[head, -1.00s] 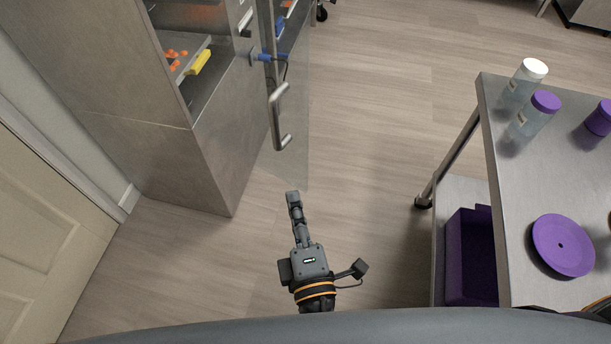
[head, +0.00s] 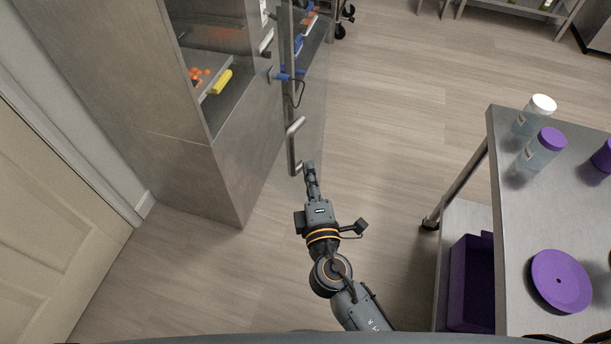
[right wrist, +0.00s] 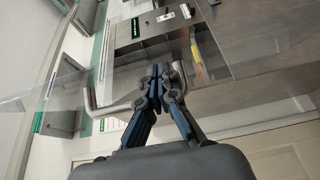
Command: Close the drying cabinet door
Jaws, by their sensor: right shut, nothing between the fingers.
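The steel drying cabinet (head: 190,165) stands at the left in the head view. Its clear glass door (head: 312,110) is open, swung out from the front and seen nearly edge-on. The metal bar handle (head: 291,148) is on the door; in the right wrist view the handle (right wrist: 108,108) runs behind the fingers. My right gripper (head: 309,168) is shut and empty, its tips close to the handle's near end. In the right wrist view its fingertips (right wrist: 160,76) overlap the handle; I cannot tell whether they touch it. My left gripper is out of view.
A steel table (head: 510,230) at the right holds bottles and a purple disc (head: 561,281). A purple bin (head: 471,285) sits on its lower shelf. Trays with yellow and blue grips show inside the cabinet. The floor (head: 390,130) between door and table is clear.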

